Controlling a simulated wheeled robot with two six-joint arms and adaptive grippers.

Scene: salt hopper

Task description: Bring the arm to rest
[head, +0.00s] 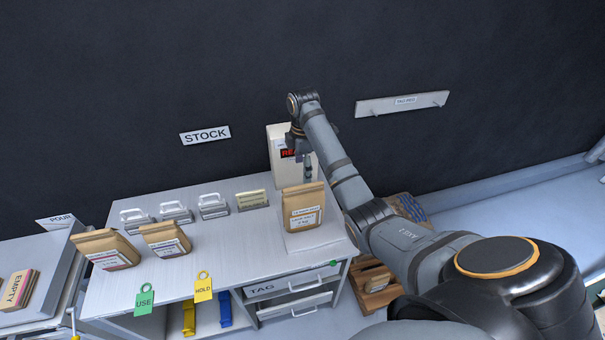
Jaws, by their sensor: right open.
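My right arm reaches in from the lower right over the right part of the white table. My right gripper (307,176) points down at the arm's far end, just behind a brown paper bag with a printed label (303,208). The fingers look small and partly hidden by the arm; nothing is seen held in them. The bag stands upright on a pale plate (318,238) at the table's right end. My left gripper is not in view.
Green (144,299) and yellow (203,287) tags hang at the front. Drawers (290,286) sit below.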

